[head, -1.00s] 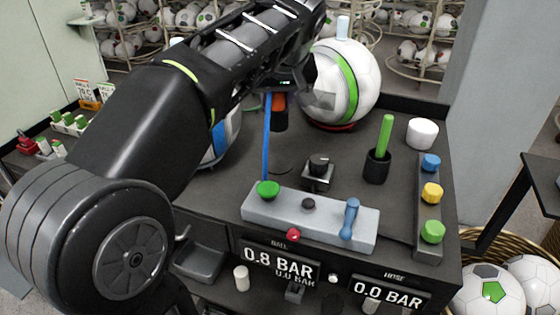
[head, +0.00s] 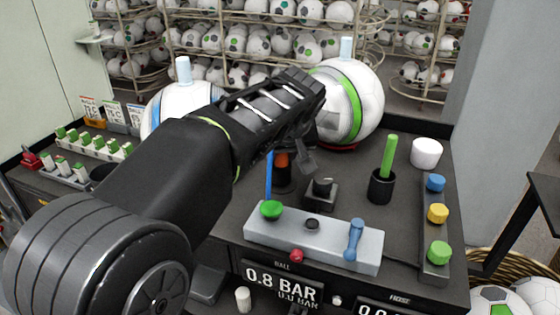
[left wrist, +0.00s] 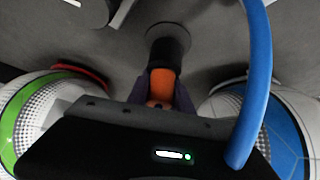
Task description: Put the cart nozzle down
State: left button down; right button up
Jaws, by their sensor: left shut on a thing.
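The cart nozzle (head: 282,160) has an orange body over a black lower part and stands upright low above the cart top (head: 345,162). A blue hose (head: 268,178) runs from it. My left gripper (head: 291,157) is shut on the nozzle from above; the arm hides part of it. In the left wrist view the orange nozzle (left wrist: 161,86) sits between the two fingers, with a dark round base (left wrist: 168,42) beyond it. I cannot tell whether the nozzle touches the surface. The blue hose (left wrist: 255,80) bows past the right side there. My right gripper does not show.
A green-striped ball (head: 365,100) stands behind right and a blue-white ball (head: 172,105) behind left. A black knob (head: 322,190), a cup with a green stick (head: 381,187) and a grey control panel (head: 330,238) stand close by. A button strip (head: 436,235) is at right.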

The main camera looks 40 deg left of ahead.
pick_arm(q)
jog(key=shift+f, duration=0.55)
jog(key=shift+f, duration=0.1)
jog(key=c, duration=1.1)
grip_release()
jog(key=shift+c, duration=0.2)
jog(key=shift+r, duration=0.2)
jog(key=shift+s+d+r, duration=0.1)
jog(key=shift+d+r, duration=0.05)
jog(key=shift+r, duration=0.15)
jog(key=v, duration=1.1)
jog(key=shift+s, duration=0.1)
